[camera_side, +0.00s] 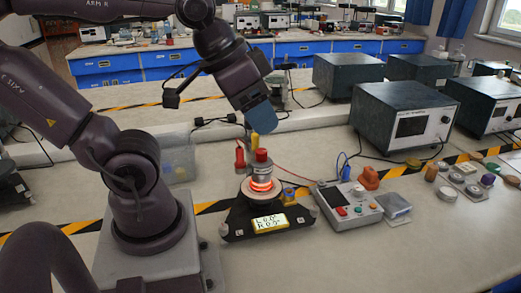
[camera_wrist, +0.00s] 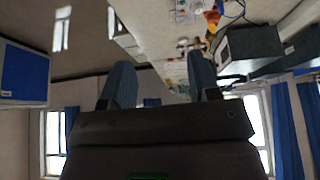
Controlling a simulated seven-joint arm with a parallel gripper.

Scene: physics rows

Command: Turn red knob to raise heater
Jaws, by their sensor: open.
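The heater (camera_side: 261,186) stands on a dark base mid-bench in the side view, with a glowing orange-red ring. A red knob (camera_side: 262,155) caps the metal body above the ring. A second red upright part (camera_side: 240,158) stands just left of it. A lit yellow display (camera_side: 268,223) is on the front of the base; its small digits are hard to read. My gripper (camera_side: 260,120) hangs tilted above the knob, apart from it, near a small yellow part (camera_side: 255,139). In the wrist view, the blue fingers of my gripper (camera_wrist: 162,75) are spread with nothing between them.
A control box (camera_side: 348,205) with colored buttons and an orange part (camera_side: 369,178) stand to the right. A clear bin (camera_side: 178,165) is behind left. Large instrument boxes (camera_side: 400,118) line the back right. The front bench is clear.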

